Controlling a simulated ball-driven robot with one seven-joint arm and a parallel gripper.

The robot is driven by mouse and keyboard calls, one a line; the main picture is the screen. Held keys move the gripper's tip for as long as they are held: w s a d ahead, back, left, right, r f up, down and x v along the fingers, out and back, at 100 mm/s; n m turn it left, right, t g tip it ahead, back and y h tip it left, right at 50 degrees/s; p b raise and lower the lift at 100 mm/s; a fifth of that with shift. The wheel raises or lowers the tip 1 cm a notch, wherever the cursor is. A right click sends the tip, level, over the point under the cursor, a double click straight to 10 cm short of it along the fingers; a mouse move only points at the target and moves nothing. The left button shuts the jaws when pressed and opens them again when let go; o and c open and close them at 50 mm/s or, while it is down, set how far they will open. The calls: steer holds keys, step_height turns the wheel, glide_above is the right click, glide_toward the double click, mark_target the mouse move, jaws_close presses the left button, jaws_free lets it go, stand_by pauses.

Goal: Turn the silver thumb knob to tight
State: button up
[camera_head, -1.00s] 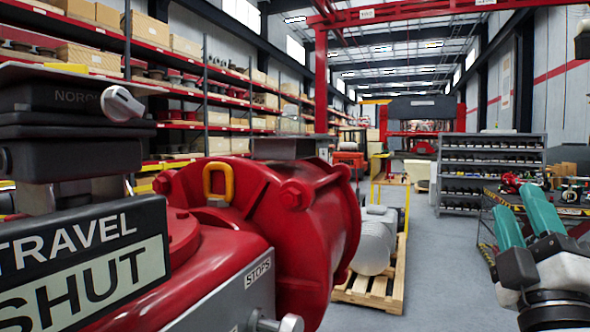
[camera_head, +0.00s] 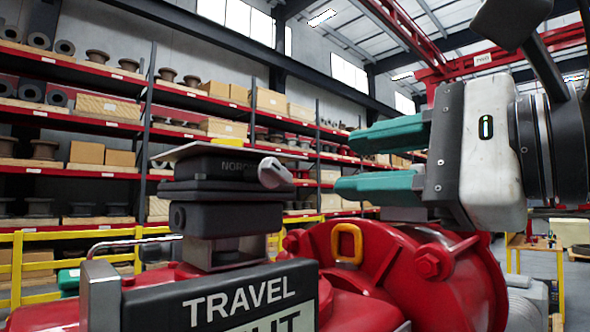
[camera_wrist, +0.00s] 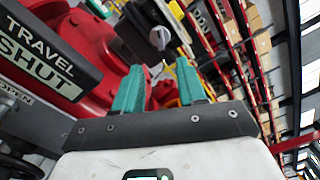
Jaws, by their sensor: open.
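The silver thumb knob (camera_head: 275,173) sticks out from the right side of the black stacked unit (camera_head: 215,185) on top of the red actuator (camera_head: 395,270). In the wrist view the knob (camera_wrist: 159,38) shows beyond the fingertips, roughly in line with the gap between them. My gripper (camera_head: 348,164) comes in from the right with its two teal fingers apart and pointing left at about the knob's height. The gap holds nothing, and clear space shows between the fingertips and the knob. In the wrist view my gripper (camera_wrist: 158,70) is also open. The knob's setting marks cannot be read.
A black TRAVEL SHUT sign (camera_head: 220,305) stands in front of the black unit. A yellow lifting eye (camera_head: 347,243) rises from the red housing below my fingers. Yellow rails (camera_head: 60,237) and loaded shelves (camera_head: 110,130) stand behind.

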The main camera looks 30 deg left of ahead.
mark_target(282, 173)
steer(key=p+x, duration=0.3)
steer(key=x, duration=0.5)
steer(key=shift+a+r, duration=0.15)
steer(key=shift+a, duration=0.1)
steer(key=shift+x, duration=0.85)
steer(key=shift+w, duration=0.1)
jaws_close()
